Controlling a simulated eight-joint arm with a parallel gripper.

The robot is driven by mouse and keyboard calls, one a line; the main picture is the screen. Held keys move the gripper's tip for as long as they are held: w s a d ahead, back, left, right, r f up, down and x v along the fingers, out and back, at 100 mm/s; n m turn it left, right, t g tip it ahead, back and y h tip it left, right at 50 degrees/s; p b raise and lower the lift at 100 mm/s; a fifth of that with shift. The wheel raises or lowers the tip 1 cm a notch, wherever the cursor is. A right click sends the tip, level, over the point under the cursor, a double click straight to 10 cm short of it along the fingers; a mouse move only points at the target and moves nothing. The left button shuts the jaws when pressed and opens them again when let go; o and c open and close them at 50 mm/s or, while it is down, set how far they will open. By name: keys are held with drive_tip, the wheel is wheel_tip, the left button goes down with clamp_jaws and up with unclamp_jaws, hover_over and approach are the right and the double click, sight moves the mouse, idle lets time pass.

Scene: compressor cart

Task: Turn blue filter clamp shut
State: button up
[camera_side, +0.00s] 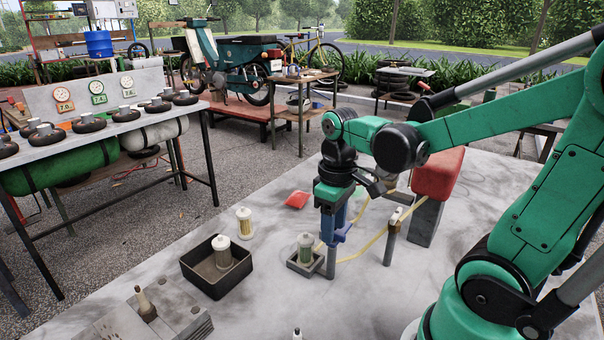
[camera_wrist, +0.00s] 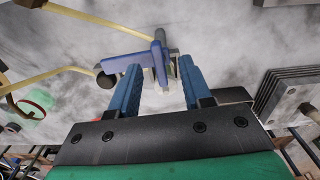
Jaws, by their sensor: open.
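The blue filter clamp (camera_side: 342,234) sits atop a short grey post (camera_side: 331,262) on the grey worktop. In the wrist view the clamp (camera_wrist: 158,60) shows a blue handle crossing a bar. My gripper (camera_side: 334,212) points straight down over it. In the wrist view my gripper (camera_wrist: 160,68) has its two blue fingers apart, one on each side of part of the clamp. Whether either finger touches it I cannot tell. A clear filter with a green tint (camera_side: 305,246) stands in a small square holder left of the post.
Yellow hoses (camera_side: 372,243) run by the clamp to a second post (camera_side: 391,240). A red block (camera_side: 438,174) stands behind. A black tray (camera_side: 214,285) holds one filter; another filter (camera_side: 244,222) stands behind it. Finned metal (camera_wrist: 285,92) is at right in the wrist view.

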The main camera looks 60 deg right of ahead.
drive_tip(key=shift+f, duration=0.25)
clamp_jaws()
